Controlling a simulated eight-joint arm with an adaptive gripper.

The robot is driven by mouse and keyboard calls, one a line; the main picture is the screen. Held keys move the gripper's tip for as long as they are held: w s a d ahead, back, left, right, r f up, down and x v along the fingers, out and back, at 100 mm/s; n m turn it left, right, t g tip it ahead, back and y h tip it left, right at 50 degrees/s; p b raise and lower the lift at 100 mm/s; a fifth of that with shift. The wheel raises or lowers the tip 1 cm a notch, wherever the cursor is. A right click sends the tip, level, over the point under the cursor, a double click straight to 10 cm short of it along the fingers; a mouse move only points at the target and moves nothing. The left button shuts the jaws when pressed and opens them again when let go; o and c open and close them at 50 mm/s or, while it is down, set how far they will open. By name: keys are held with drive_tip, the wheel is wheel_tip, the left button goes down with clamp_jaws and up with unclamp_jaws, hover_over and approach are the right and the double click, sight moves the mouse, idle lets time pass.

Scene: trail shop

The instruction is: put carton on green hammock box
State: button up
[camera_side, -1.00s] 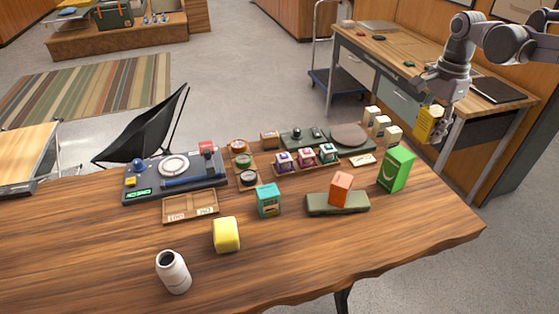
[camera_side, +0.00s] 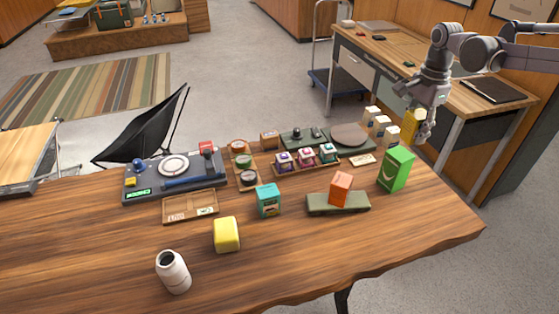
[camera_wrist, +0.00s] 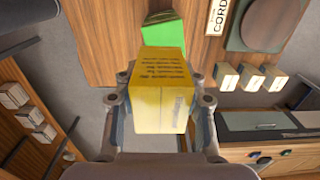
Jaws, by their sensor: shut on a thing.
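My gripper (camera_side: 419,133) is shut on a yellow carton (camera_side: 411,124) and holds it in the air at the right, above and behind the green hammock box. In the wrist view the carton (camera_wrist: 160,88) fills the middle between my gripper's fingers (camera_wrist: 160,110), with printed text on its faces. The green hammock box (camera_side: 396,169) stands upright at the right of the wooden table. In the wrist view the green box (camera_wrist: 162,32) shows beyond the carton, partly hidden by it. The carton is apart from the box.
Cream cartons (camera_side: 380,125) stand in a row just left of my gripper. An orange box (camera_side: 340,188) sits on a dark green block (camera_side: 322,205). A teal box (camera_side: 268,201) and small colored jars (camera_side: 306,157) stand farther left. The table's right front (camera_side: 430,220) is clear.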

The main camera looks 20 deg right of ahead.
sight(401, 154)
drive_tip(key=shift+w+a+f, duration=0.35)
drive_tip(key=shift+a+f, duration=0.05)
drive_tip(key=shift+a, duration=0.15)
drive_tip(key=shift+f, duration=2)
drive_tip(key=shift+f, duration=0.15)
drive_tip(key=o, duration=1.2)
drive_tip(key=shift+o, duration=0.2)
